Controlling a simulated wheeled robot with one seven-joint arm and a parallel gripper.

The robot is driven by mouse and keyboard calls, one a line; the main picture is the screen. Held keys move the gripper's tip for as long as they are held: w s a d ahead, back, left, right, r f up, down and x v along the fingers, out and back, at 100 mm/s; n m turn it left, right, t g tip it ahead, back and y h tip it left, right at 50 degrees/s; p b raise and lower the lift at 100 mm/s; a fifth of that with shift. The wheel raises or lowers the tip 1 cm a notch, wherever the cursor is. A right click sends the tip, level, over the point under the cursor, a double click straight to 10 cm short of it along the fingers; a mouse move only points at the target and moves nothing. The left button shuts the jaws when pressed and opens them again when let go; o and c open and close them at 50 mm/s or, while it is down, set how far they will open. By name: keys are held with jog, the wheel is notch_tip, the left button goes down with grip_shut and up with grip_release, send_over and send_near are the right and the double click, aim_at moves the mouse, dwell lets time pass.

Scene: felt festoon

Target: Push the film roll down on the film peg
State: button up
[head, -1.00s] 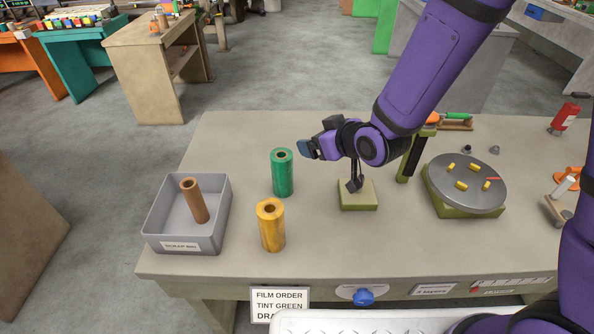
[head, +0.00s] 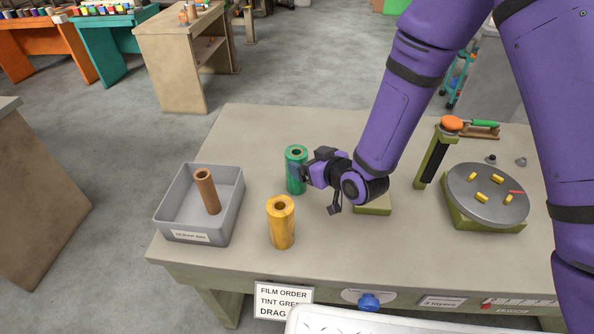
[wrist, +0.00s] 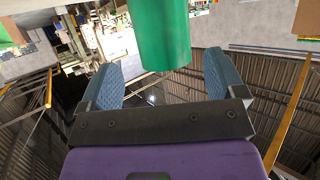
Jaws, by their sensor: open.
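The green film roll (head: 296,158) stands upright on the table, with a hole in its top. My gripper (head: 303,173) is beside it on its right, low and close to its side. In the wrist view the green roll (wrist: 165,35) is ahead of and between the two spread blue finger pads of my gripper (wrist: 162,78). A yellow roll (head: 281,222) stands upright in front of the green one. A low olive block (head: 373,208) is partly hidden behind my wrist; no peg on it is visible.
A grey scrap bin (head: 232,212) holding a brown tube (head: 207,191) is at the left. A turntable (head: 488,200) with several yellow pieces stands at the right. A post with an orange top (head: 449,124) is beside it. The table between bin and rolls is clear.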

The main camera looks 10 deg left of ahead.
jog(key=shift+a+x, duration=0.2)
jog(key=shift+x, duration=2.4)
jog(key=shift+s+r, duration=0.15)
jog(key=c, duration=1.4)
jog(key=shift+r, duration=0.1)
notch_tip(320, 180, up, 10)
send_over(299, 157)
jog(key=w+a, duration=0.1)
jog(key=w, duration=0.1)
jog(key=shift+s, duration=0.1)
jog(key=shift+d, duration=0.1)
jog(key=shift+s+d+r, duration=0.2)
jog(key=shift+d+r, duration=0.6)
jog(key=shift+d, duration=2.7)
jog(key=shift+s+d+r, duration=0.25)
jog(key=shift+d+r, duration=0.55)
jog(key=shift+d, duration=2.75)
jog(key=shift+s+d+r, duration=0.2)
jog(key=shift+d+r, duration=0.6)
jog(key=shift+d, duration=2.7)
